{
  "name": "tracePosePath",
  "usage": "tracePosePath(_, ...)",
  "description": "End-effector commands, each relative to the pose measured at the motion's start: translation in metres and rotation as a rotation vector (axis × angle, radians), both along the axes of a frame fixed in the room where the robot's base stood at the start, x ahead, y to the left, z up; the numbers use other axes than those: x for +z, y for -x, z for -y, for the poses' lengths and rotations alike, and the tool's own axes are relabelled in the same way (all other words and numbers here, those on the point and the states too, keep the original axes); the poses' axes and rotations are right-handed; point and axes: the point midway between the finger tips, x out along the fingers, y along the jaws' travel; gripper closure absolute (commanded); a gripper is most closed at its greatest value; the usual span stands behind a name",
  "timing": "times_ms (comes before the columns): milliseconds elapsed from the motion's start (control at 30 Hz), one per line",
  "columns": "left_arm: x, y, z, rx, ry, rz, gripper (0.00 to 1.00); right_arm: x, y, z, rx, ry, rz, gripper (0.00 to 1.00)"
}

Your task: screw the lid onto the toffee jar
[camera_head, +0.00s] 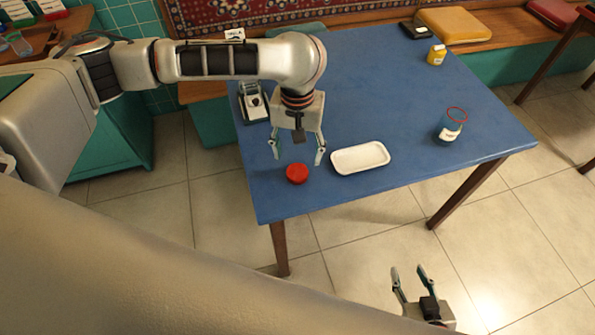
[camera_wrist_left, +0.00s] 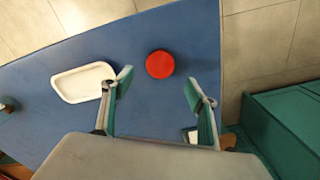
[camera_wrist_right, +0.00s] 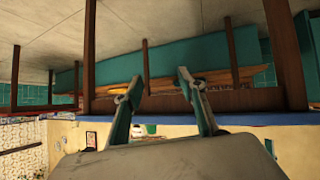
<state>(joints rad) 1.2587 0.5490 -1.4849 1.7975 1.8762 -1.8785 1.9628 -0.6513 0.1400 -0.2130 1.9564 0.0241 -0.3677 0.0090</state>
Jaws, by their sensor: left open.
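A round red lid (camera_head: 297,173) lies flat on the blue table near its front left edge. It also shows in the left wrist view (camera_wrist_left: 160,64), just beyond the fingertips. My left gripper (camera_head: 298,157) is open and empty above the table, beside the lid, with its fingers pointing toward it. My right gripper (camera_head: 409,270) is open and empty, over the floor in front of the table.
A white tray (camera_head: 360,157) lies just right of the lid. A yellow-labelled jar (camera_head: 436,55) stands at the far right of the table. A small dark-and-white device (camera_head: 254,102) stands at the left edge. The table's middle is clear.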

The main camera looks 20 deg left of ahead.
Motion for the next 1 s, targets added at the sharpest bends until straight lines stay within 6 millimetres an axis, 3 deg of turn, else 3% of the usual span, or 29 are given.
tracePosePath(100,-0.014,0.001,0.0,0.0,0.0,-0.003,0.42,-0.005,0.0,0.0,0.0,0.0,0.0,0.6)
tracePosePath(467,-0.017,0.001,0.0,-0.001,0.0,-0.002,0.42,-0.001,-0.003,-0.001,0.0,-0.003,0.009,0.6)
tracePosePath(800,-0.063,0.003,0.0,-0.001,0.001,-0.006,0.42,-0.032,0.006,0.001,0.002,0.005,-0.016,0.6)
tracePosePath(1000,-0.066,0.002,0.0,-0.001,0.001,-0.001,0.42,-0.027,0.001,0.003,0.002,0.014,-0.006,0.6)
